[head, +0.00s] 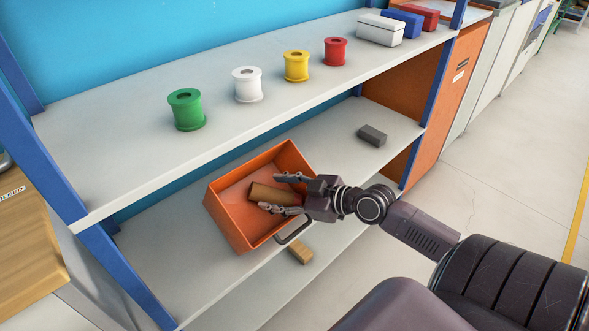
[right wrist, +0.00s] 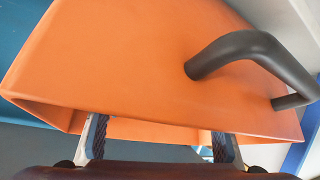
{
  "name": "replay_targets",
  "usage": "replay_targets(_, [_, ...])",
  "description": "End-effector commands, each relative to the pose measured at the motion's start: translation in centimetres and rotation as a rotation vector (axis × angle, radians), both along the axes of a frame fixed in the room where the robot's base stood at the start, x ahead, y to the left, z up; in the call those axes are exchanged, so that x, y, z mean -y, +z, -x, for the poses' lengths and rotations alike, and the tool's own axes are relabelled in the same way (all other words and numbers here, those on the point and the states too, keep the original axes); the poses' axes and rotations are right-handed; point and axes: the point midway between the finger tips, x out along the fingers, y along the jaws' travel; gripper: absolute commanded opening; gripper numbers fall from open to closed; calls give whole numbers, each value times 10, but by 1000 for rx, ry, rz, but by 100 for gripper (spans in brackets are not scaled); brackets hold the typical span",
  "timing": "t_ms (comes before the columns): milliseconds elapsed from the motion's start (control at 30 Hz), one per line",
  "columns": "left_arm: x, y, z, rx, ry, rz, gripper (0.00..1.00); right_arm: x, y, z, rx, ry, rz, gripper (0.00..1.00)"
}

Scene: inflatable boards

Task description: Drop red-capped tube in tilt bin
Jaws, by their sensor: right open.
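The orange bin (head: 226,219) stands tilted on the lower shelf, its open top facing up. My left gripper is not in view.
The upper shelf (head: 130,150) holds green (head: 187,112), white (head: 247,86), yellow (head: 297,67) and red (head: 336,52) spools, with boxes (head: 380,30) beyond. A grey block (head: 372,135) lies on the lower shelf; a tan block (head: 300,252) is near the bin's front.

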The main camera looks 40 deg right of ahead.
Motion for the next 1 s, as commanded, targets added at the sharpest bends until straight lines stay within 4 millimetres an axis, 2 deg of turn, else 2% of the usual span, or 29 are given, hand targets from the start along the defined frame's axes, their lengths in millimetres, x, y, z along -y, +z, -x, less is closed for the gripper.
replay_targets(233, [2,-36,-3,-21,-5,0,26,1,12,4,-3,0,2,53])
replay_targets(700, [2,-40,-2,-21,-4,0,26,22,33,58,-4,-1,-1,53])
replay_targets(1000, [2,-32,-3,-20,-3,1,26,34,47,90,-3,-2,-4,53])
